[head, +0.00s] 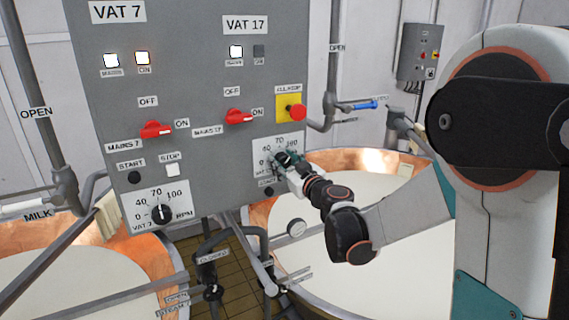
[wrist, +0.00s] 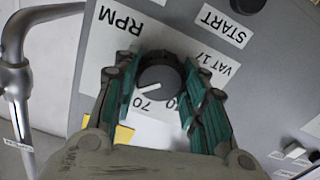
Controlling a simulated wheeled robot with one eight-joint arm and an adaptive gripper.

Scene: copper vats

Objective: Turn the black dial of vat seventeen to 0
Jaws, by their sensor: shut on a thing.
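The black dial of vat seventeen (wrist: 158,72) sits on a white scale plate (head: 262,153) at the lower right of the grey panel in the head view. My gripper (wrist: 157,88) is shut on the dial, its green finger pads on either side of it. In the wrist view the picture is turned over, and the dial's white pointer lies just to the 100 side of the 70 mark. The fingers hide part of the scale, including the 100 and most of the 40. In the head view my gripper covers much of the dial.
Vat seven's dial (head: 161,213) is at the panel's lower left. Above vat seventeen's dial are a red switch (head: 238,117) and a red emergency button (head: 297,112) on a yellow plate. Pipes (head: 333,70) and a copper vat (head: 340,160) stand close by on the right.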

